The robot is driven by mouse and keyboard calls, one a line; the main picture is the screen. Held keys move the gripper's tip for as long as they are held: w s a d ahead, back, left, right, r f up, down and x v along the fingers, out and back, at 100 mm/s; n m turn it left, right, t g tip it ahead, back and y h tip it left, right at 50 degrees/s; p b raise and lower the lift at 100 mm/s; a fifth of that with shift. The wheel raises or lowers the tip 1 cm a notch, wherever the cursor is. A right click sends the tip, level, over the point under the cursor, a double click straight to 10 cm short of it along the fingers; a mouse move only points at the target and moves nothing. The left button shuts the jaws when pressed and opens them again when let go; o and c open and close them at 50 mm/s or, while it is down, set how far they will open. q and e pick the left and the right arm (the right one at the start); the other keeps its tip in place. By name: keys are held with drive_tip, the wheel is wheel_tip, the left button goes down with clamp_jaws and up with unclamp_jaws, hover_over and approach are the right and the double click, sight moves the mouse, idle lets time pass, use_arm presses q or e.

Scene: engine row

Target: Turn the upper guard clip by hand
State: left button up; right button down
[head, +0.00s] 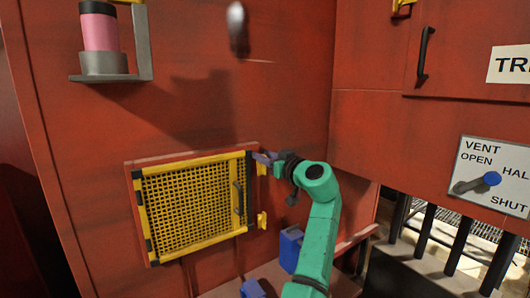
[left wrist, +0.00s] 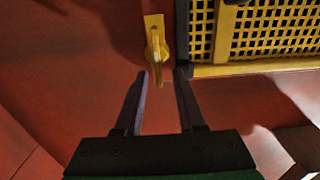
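The guard (head: 195,205) is a yellow mesh panel in a red frame on the red wall, with a dark handle (head: 238,198). The upper guard clip (head: 262,168), small and yellow, is at its upper right edge, partly hidden by my left gripper (head: 265,158). In the left wrist view the clip (left wrist: 155,42) has a yellow plate and a lever pointing down the picture. My left gripper's fingers (left wrist: 161,75) are apart, with the lever's tip between them in the picture; I cannot tell whether they touch. The lower clip (head: 262,220) shows below. My right gripper is not in view.
Blue blocks (head: 290,248) sit on the red ledge below the guard, close to my arm. A pink canister (head: 99,32) stands on a bracket at upper left. A vent sign with a blue-knobbed lever (head: 491,179) is at right, above dark railings (head: 460,240).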

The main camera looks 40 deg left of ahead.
use_arm(q)
drive_tip(key=shift+f, duration=0.1)
drive_tip(key=shift+c, duration=0.3)
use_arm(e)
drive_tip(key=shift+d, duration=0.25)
use_arm(q)
drive_tip(key=shift+a, duration=0.1)
drive_tip(key=c, duration=0.5)
clamp_jaws()
drive_tip(key=shift+w, duration=0.1)
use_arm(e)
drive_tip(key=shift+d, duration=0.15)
